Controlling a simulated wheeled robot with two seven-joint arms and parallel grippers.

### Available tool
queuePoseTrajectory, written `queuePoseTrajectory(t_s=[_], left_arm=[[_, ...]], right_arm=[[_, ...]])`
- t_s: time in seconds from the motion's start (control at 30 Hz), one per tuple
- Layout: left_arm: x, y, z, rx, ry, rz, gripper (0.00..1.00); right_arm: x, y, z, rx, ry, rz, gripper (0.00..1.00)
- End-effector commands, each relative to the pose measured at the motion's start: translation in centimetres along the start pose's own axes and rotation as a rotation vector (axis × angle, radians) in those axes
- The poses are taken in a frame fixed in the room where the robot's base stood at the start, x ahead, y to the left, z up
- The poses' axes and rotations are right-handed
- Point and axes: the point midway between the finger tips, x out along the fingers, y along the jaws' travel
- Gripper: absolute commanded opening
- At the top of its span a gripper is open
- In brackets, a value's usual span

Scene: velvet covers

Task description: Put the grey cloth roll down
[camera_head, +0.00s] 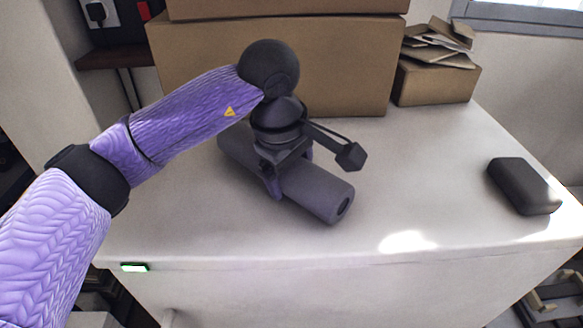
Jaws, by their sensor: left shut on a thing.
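The grey cloth roll (318,189) lies slantwise low over the white table top, its near end facing the front right with a dark hole in it. My left gripper (275,182) comes down from above and is shut around the middle of the roll, a finger showing on the near side. The gripper body hides part of the roll's middle. The roll appears to be at the table surface; whether it touches fully I cannot tell. My right gripper is not in view.
The white table (440,150) has free room to the right of the roll. A black case (523,186) lies at the right edge. Large cardboard boxes (350,70) stand behind the roll. A smaller open box (435,82) stands at the back right.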

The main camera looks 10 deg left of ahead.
Motion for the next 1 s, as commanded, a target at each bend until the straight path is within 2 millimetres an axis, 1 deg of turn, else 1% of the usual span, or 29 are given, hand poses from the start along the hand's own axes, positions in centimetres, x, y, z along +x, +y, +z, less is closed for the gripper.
queuePoseTrajectory(t_s=[0.07,0.1,0.13,0.17,0.37,0.43,0.5,0.57,0.67,0.8,0.87,0.9,1.0], left_arm=[[0.3,0.0,0.0,0.0,0.0,0.001,0.04],[0.3,-0.1,0.0,0.0,0.0,0.0,0.9],[0.2,0.0,0.0,0.0,0.0,0.0,0.97],[0.2,0.0,0.0,0.0,0.0,0.0,1.0],[0.1,0.0,0.0,0.0,0.0,0.0,1.0],[-0.3,0.1,0.0,0.0,0.0,0.0,1.0],[-0.9,0.1,0.0,-0.001,0.0,0.003,1.0],[-1.9,0.1,0.0,-0.001,0.002,0.004,1.0],[-4.3,0.1,0.0,0.0,0.001,0.005,1.0],[-8.0,0.1,0.0,-0.001,0.001,0.005,1.0],[-9.4,0.1,0.0,0.001,0.002,0.004,1.0],[-10.3,0.1,0.0,0.0,0.003,0.004,1.0],[-11.6,0.1,0.0,0.0,0.002,0.002,1.0]], right_arm=[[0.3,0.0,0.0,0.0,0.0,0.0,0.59],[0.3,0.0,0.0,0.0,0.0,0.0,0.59],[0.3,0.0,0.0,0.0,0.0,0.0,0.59],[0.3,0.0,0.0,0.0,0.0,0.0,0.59],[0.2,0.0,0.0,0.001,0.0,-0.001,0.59],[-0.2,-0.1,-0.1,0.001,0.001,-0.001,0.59],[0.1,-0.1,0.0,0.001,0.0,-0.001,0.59],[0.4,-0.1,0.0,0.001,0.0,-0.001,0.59],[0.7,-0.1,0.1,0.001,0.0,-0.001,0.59],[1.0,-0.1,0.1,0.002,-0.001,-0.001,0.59],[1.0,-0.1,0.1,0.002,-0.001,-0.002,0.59],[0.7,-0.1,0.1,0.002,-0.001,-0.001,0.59],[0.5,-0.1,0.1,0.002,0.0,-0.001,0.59]])
